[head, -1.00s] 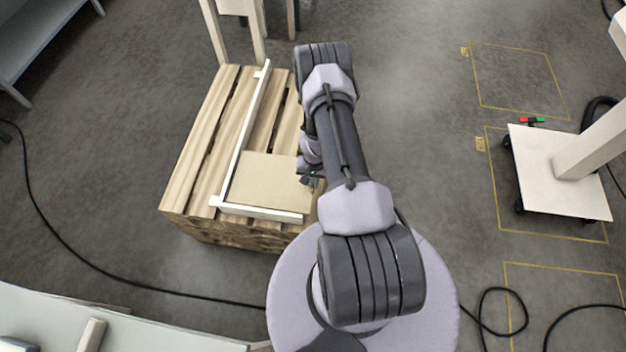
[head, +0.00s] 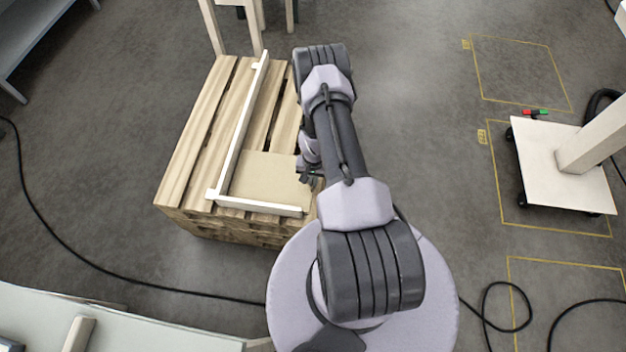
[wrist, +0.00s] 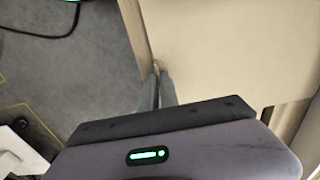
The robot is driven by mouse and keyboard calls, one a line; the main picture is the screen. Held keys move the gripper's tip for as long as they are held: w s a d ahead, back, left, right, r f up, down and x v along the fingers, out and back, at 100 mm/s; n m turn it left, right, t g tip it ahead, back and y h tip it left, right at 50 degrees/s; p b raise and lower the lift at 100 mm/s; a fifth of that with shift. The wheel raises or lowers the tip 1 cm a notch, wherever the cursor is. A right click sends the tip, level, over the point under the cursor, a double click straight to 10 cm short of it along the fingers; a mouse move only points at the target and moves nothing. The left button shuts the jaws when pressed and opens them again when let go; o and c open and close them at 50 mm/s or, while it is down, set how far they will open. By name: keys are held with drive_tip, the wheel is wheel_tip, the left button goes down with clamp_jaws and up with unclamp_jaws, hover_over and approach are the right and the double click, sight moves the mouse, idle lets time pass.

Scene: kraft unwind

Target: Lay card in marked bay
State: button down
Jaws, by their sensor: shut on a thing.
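A flat tan card (head: 265,180) lies on the wooden pallet (head: 190,140), in the corner of a white L-shaped fence (head: 238,130). My gripper (head: 310,180) is at the card's right edge, partly hidden by my arm. In the wrist view the card (wrist: 225,50) fills the upper right, and my gripper's fingers (wrist: 158,88) are shut on its edge. Yellow-outlined floor bays show at the right: an empty upper one (head: 515,72), one under a cart, and a lower one (head: 560,300) cut off by the frame. Which bay the task means, I cannot tell.
A white cart (head: 535,170) with a post stands in the middle bay. Black cable (head: 120,277) runs over the floor. A bench (head: 140,325) is at the lower left. White legs (head: 212,28) stand behind the pallet. Open floor lies between my arm and the bays.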

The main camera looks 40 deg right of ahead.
drive_tip(key=shift+f, duration=0.2)
idle(0.7)
drive_tip(key=c, duration=1.5)
unclamp_jaws()
